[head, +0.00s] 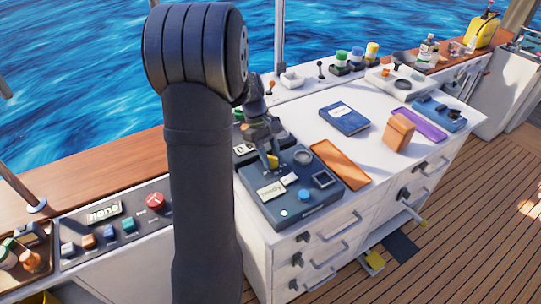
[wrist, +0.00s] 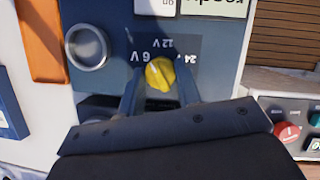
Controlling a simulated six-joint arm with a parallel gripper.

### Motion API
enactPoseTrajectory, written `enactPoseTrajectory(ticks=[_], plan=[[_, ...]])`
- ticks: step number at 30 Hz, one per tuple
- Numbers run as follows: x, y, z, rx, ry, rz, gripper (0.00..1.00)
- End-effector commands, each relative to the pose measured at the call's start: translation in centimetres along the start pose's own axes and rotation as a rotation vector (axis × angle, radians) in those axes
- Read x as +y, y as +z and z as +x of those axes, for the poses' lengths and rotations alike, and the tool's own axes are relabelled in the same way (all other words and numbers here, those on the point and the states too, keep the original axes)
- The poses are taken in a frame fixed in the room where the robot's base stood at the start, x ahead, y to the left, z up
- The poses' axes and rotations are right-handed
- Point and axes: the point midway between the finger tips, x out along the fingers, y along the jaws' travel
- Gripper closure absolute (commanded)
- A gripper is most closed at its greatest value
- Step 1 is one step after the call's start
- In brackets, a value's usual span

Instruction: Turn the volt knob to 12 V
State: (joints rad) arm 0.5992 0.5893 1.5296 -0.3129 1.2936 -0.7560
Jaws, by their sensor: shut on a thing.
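The volt knob (wrist: 160,74) is yellow and sits on a dark blue panel, with 6 V, 12 V and 24 V printed upside down around its far side in the wrist view. A pale mark on the knob seems to point up and left, toward 6 V; the exact setting is hard to tell. My gripper (wrist: 159,82) has a finger on each side of the knob and is shut on it. In the head view the knob (head: 273,161) shows as a small yellow patch under my gripper (head: 270,155). The fingers' contact points are partly hidden.
The blue device (head: 310,212) carries a label reading "ready", a round dial and a square socket. An orange tray (head: 340,164) lies close beside it. A red button panel (head: 155,201) stands left. The white worktop right of the orange tray is partly clear.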

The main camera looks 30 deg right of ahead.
Motion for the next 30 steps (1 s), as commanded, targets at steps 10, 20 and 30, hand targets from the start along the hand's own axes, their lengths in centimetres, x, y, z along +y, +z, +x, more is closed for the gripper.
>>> enactPoseTrajectory(ticks=[10,20,30], plan=[[0.26,0.00,0.00,0.002,-0.117,0.281,0.92],[0.33,0.02,-0.02,0.003,-0.186,0.450,0.92],[0.34,0.06,-0.01,0.002,-0.208,0.504,0.92]])
